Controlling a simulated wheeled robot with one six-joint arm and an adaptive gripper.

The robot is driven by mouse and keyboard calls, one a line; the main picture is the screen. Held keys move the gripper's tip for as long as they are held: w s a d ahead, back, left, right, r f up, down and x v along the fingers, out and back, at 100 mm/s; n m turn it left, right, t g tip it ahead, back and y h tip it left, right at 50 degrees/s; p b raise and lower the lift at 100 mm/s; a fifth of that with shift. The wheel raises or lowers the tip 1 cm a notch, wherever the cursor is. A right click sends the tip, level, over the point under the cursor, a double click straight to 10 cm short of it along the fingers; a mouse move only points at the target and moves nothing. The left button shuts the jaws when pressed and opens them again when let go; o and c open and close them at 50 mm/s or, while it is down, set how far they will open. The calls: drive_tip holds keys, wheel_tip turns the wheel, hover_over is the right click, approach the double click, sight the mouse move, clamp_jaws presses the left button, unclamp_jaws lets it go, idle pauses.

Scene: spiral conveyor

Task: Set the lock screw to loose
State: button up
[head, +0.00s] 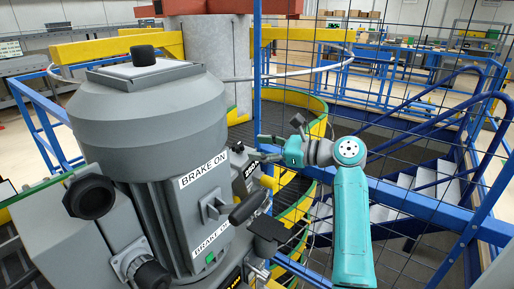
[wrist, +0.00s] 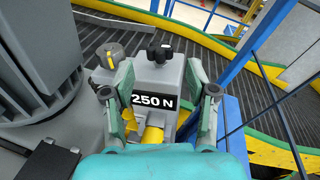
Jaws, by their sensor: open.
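In the wrist view, a grey box (wrist: 174,78) carries a "250 N" label. A black lobed knob (wrist: 160,53) stands on its top. A small round dial with a yellow pointer (wrist: 113,54) sits at its left. No part is marked as the lock screw; I cannot tell its setting. A yellow cylinder (wrist: 153,135) shows below the label. My gripper (wrist: 159,72) is open and empty, with its fingers framing the label and the black knob beyond them. In the head view, my gripper (head: 264,148) is beside the grey box, which is partly hidden behind the motor.
A big grey motor (head: 150,125) with "BRAKE ON" labels stands left. A black knob (head: 91,196) is on the panel in front. A blue mesh fence (head: 340,181) and rails lie right. The dark spiral conveyor (wrist: 132,31) has yellow and green edges.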

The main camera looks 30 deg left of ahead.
drive_tip(key=shift+s+f, duration=0.1)
drive_tip(key=shift+f, duration=0.15)
drive_tip(key=m+t, duration=0.6)
drive_tip(key=t, duration=0.3)
approach(241, 149)
drive_tip(key=x, duration=1.1)
drive_tip(key=shift+a, duration=0.25)
clamp_jaws()
